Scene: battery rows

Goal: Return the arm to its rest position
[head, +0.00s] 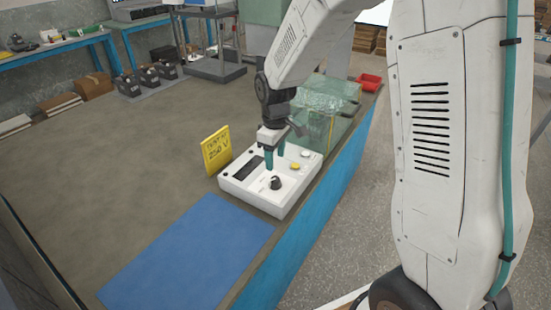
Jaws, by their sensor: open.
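My gripper (275,157) points down over a white control box (285,198) on the table. Its two teal fingers are apart with nothing seen between them. The fingertips are above or close to the back part of the box; I cannot tell whether they touch it. The box has a dark display (246,168), a black knob (275,183), a yellow button (296,166) and a white round part (306,153). My white arm comes in from the upper right and hides part of the background.
A yellow sign (215,150) reading 250 V stands left of the box. A blue mat (190,255) lies in front. A clear greenish case (335,100) and a red tray (369,81) are behind. The brown tabletop (110,165) at left is mostly clear.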

